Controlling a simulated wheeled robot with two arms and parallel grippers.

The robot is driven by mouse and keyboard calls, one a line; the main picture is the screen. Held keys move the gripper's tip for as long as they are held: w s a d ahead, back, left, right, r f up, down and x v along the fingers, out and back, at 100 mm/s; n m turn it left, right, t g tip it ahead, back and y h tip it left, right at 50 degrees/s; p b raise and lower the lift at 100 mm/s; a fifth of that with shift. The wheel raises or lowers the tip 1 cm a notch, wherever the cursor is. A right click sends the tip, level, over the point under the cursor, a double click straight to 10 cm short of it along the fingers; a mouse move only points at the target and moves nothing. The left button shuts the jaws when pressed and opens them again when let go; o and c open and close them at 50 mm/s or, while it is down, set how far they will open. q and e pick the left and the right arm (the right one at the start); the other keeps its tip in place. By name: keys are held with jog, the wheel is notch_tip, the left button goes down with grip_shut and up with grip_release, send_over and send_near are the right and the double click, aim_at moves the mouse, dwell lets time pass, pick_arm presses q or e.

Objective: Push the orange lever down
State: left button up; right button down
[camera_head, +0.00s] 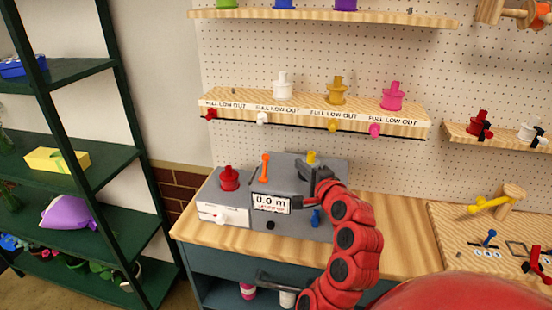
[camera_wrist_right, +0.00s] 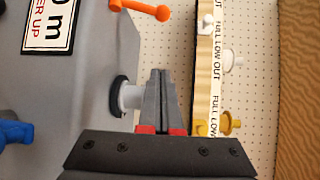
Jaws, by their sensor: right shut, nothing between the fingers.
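The orange lever (camera_head: 264,168) stands upright on the grey machine (camera_head: 246,180), left of my right gripper. In the right wrist view the lever (camera_wrist_right: 142,8) shows at the top edge, partly cut off, with its round knob toward the right. My right gripper (camera_head: 318,172) is over the right part of the machine, apart from the lever. In the wrist view its fingers (camera_wrist_right: 159,75) are shut with nothing between them, close beside a pale peg (camera_wrist_right: 130,97) with a black collar. I cannot tell if they touch it. My left gripper is not in view.
A shelf (camera_head: 220,105) with several spools hangs behind.

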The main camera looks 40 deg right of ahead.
aim_at(265, 166)
jog(key=shift+s+a+g+y, duration=0.2)
jog(key=shift+s+g+y, duration=0.1)
jog(key=shift+s+y, duration=0.25)
jog(key=p+x, duration=0.3)
jog(key=x, duration=0.6)
jog(key=shift+w+d+r, duration=0.1)
jog(key=shift+w, duration=0.2)
jog(key=shift+w+r+p, duration=0.1)
jog(key=shift+w+p, duration=0.15)
jog(key=shift+p, duration=0.2)
jog(key=a, duration=0.1)
jog(key=a+p, duration=0.1)
jog(key=a, duration=0.1)
jog(key=shift+s+a+r+p, duration=0.25)
jog(key=shift+s+a+p, duration=0.05)
jog(key=shift+a+f, duration=0.1)
